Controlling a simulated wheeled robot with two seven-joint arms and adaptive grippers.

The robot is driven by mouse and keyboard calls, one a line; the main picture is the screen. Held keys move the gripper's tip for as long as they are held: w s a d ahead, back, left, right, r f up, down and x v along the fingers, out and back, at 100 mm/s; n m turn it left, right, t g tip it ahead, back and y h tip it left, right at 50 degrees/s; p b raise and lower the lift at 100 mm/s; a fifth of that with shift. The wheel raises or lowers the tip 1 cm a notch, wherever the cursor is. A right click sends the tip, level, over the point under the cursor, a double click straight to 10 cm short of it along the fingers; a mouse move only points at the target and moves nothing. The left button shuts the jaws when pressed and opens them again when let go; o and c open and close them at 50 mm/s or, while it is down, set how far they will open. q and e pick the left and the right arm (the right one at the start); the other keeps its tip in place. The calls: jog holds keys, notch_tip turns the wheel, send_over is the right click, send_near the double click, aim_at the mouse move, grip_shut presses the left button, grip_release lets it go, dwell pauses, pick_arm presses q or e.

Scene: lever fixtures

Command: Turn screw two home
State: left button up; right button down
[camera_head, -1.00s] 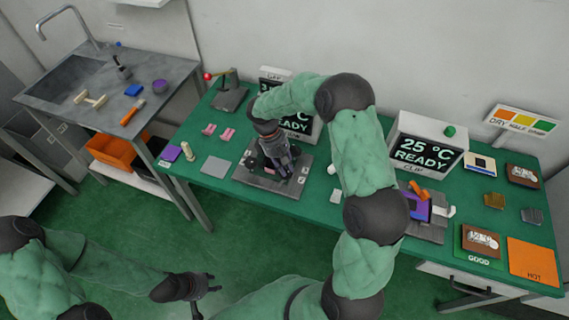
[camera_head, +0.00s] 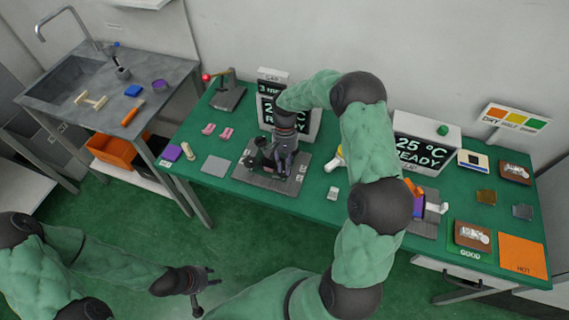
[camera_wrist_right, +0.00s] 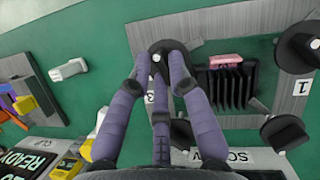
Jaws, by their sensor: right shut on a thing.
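The grey fixture plate (camera_head: 292,188) lies on the green table; it also shows in the right wrist view (camera_wrist_right: 222,48). It carries a black ribbed block (camera_wrist_right: 226,88) with a pink piece (camera_wrist_right: 226,60) at one end, and dark screw knobs around it. My right gripper (camera_head: 283,168) is low over the plate. In the right wrist view its fingers (camera_wrist_right: 160,68) are closed around a dark knob (camera_wrist_right: 157,47); a label beside it is partly hidden. Another knob (camera_wrist_right: 297,48) is near label 1. My left gripper (camera_head: 209,279) is open and empty, off the table's front.
Behind the fixture stands a display reading READY (camera_head: 305,122), close to my right arm. A second display (camera_head: 424,150) reads 25 °C. Pink pieces (camera_head: 218,131) and a grey pad (camera_head: 216,166) lie left of the fixture. A small pale block (camera_head: 333,193) lies to its right.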

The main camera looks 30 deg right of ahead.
jog(key=m+t+y+p, duration=0.1)
jog(key=m, duration=0.2)
jog(key=m+p, duration=0.1)
jog(key=m, duration=0.2)
jog(key=shift+s+r+t+y, duration=0.1)
jog(key=shift+s+t+y, duration=0.1)
jog(key=shift+t+y, duration=0.2)
jog(key=m, duration=0.2)
jog(key=m+t+p, duration=0.1)
jog(key=m, duration=0.1)
jog(key=shift+s+m+t, duration=0.1)
jog(key=shift+m+t, duration=0.2)
jog(key=shift+m+t+y+p, duration=0.3)
jog(key=shift+m+t+p, duration=0.3)
jog(key=shift+m, duration=0.5)
jog(key=c, duration=1.1)
grip_release()
jog(key=shift+c, duration=0.2)
jog(key=v, duration=1.1)
jog(key=shift+r, duration=0.4)
